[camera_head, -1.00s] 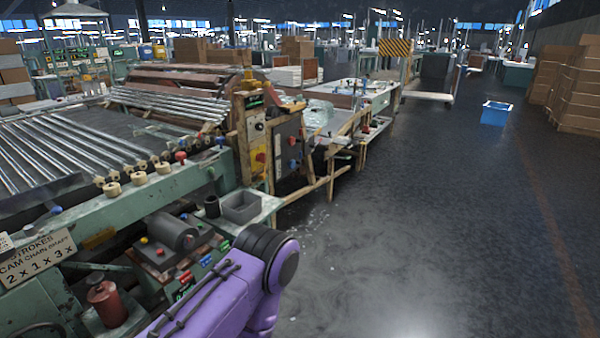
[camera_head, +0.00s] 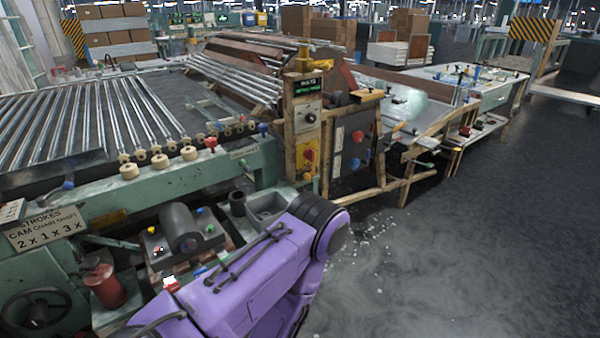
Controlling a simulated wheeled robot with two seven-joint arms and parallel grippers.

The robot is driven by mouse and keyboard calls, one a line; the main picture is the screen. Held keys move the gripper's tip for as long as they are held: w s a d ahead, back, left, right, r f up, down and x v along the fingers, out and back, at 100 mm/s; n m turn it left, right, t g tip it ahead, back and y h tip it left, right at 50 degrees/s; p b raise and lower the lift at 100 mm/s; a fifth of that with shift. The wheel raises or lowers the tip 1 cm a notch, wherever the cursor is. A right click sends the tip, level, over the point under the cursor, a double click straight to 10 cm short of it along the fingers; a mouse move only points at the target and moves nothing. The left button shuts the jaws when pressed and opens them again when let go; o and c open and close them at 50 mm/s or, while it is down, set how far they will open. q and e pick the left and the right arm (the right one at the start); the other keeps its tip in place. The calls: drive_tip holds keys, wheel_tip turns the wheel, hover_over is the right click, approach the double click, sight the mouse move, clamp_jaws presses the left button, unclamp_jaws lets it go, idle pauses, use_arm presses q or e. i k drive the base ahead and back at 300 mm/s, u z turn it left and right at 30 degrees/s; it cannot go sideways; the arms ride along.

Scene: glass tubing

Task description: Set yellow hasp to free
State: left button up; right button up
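A yellow plate with a red part (camera_head: 308,158) is on the front of the upright control post, below a dark dial (camera_head: 308,117). It may be the yellow hasp, but it is too small to tell its position. Another yellow piece (camera_head: 317,58) sits on top of the post. A purple arm of mine (camera_head: 260,270) reaches in from the bottom, its dark joint below and in front of the post. Neither gripper is in view.
A green machine with metal rollers (camera_head: 100,125) fills the left. A grey box with red and blue knobs (camera_head: 349,145) stands right of the post. A wooden-framed bench (camera_head: 425,150) continues to the right. Glass bits (camera_head: 375,250) lie on the floor. Open floor is at the right.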

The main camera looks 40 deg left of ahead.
sight(308, 175)
drive_tip(key=u, duration=0.65)
drive_tip(key=i, duration=0.8)
drive_tip(key=u, duration=0.9)
